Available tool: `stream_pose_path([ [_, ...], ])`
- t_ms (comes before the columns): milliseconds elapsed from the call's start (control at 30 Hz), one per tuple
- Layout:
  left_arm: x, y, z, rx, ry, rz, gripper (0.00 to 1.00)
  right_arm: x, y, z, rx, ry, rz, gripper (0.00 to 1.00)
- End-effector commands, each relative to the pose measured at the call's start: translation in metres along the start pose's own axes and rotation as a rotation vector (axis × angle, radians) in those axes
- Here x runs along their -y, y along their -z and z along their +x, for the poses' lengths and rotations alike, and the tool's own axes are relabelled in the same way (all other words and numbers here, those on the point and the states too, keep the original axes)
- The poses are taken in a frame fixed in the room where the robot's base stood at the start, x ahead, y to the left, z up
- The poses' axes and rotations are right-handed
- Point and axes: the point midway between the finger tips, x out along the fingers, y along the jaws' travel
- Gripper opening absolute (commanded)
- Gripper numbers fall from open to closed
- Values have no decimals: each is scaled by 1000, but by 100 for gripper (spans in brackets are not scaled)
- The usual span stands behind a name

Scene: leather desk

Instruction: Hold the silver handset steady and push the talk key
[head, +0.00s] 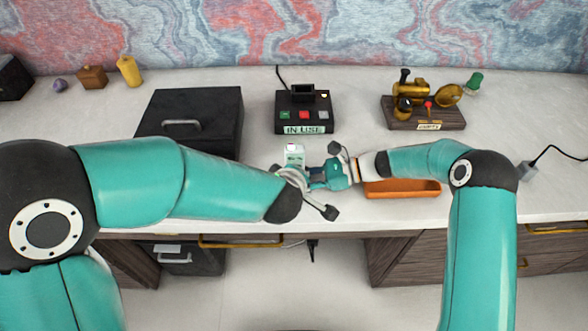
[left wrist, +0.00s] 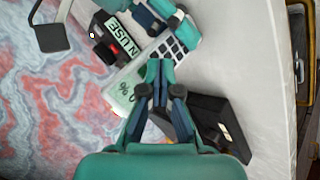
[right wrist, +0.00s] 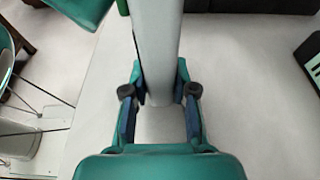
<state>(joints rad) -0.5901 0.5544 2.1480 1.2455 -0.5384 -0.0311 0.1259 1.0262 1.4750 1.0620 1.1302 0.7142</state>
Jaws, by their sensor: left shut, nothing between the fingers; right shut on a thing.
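The silver handset (head: 294,151) stands in front of the black IN USE base in the head view, its lower part hidden by my grippers. In the left wrist view the handset (left wrist: 123,92) shows a pale green screen and a dark keypad (left wrist: 172,57). My right gripper (head: 318,178) is shut on the handset from the right; the handset's grey side (right wrist: 157,50) lies between its fingers in the right wrist view. My left gripper (left wrist: 159,66) is shut and empty, its fingertips over the handset's face near the keypad. I cannot tell whether they touch a key.
The black IN USE base (head: 303,113) with coloured buttons stands behind the handset. A black box (head: 192,117) stands left of it. An orange tray (head: 402,189) lies near the front edge under my right arm. A brass device (head: 424,110) sits at back right.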

Motion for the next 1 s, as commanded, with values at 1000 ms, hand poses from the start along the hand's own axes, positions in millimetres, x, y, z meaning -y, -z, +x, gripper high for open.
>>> stream_pose_path([
  [1000, 5, -5, -7, 0, 0, 0, 0, 0, 0, 0, 0, 0, 0, 7],
])
